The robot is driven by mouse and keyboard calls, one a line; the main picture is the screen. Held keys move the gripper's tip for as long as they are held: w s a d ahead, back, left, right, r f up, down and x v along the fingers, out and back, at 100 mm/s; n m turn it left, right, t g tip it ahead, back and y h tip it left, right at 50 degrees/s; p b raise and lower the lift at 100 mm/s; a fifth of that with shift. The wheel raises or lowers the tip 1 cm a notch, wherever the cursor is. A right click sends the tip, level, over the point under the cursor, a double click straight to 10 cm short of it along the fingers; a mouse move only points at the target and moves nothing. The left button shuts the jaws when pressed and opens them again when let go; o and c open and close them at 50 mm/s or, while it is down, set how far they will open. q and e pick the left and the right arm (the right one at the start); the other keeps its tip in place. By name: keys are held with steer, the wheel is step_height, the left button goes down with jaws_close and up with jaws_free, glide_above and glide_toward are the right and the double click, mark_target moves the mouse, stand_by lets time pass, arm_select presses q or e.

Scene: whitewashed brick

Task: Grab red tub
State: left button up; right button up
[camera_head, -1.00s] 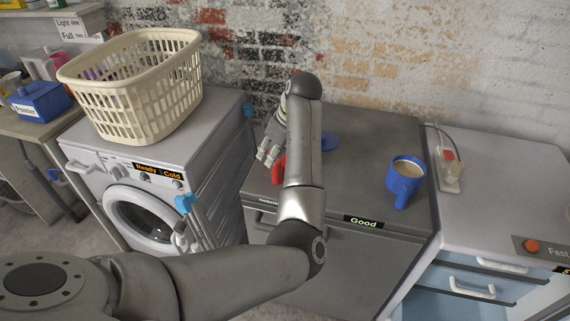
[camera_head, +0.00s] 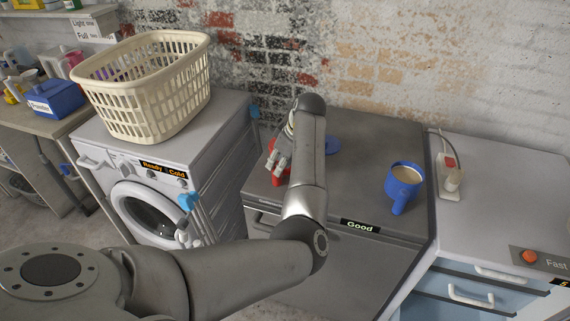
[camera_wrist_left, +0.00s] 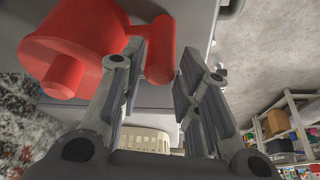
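The red tub (camera_head: 278,177) shows as a small part at the left front of the grey-topped appliance, mostly hidden behind my left gripper (camera_head: 279,163). In the left wrist view the red tub (camera_wrist_left: 78,38) is large at the upper left, with a round body, a knob and a side handle. My left gripper (camera_wrist_left: 163,62) is open there. The handle end shows between its fingertips, close to the left finger; I cannot tell whether they touch. My right gripper is not in view.
A cream laundry basket (camera_head: 150,90) sits on the washing machine (camera_head: 150,205). A socket strip (camera_head: 450,180) lies on the right counter.

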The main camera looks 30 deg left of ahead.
mark_target(277, 163)
arm_select(q)
steer(key=x, duration=0.3)
steer(key=shift+a, duration=0.3)
steer(key=shift+d, duration=0.1)
steer(key=shift+c, duration=0.5)
jaws_close()
steer(key=shift+r, duration=0.1)
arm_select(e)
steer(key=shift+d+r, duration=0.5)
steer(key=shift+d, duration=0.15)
